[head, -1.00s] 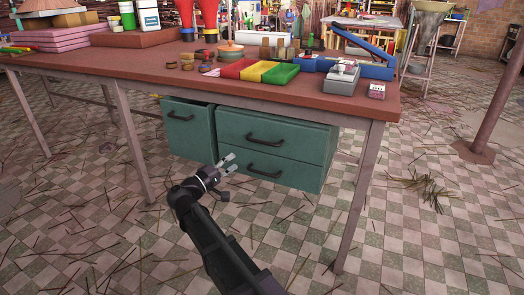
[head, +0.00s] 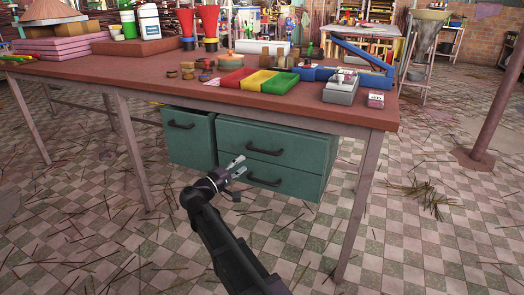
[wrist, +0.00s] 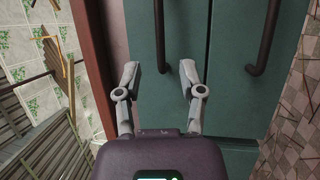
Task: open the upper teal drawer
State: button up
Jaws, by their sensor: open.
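The upper teal drawer (head: 300,145) is in the right-hand part of the teal unit under the table, above the lower teal drawer (head: 295,184). It looks shut. Its dark bar handle (head: 263,151) also shows in the wrist view as the left of two upright bars (wrist: 160,30). My gripper (head: 240,166) is open and empty in front of the drawer fronts, just left of the handles in the head view. In the wrist view, the near end of the left bar appears between my fingertips (wrist: 161,78); I cannot tell whether they touch it.
The red-brown table (head: 130,72) overhangs the unit, with legs on either side. Incense sticks litter the checkered floor, which has free room in front.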

aim_at(261, 151)
jog(key=p+x, duration=0.1)
jog(key=x, duration=0.8)
jog(key=shift+w+d, duration=0.15)
grip_shut()
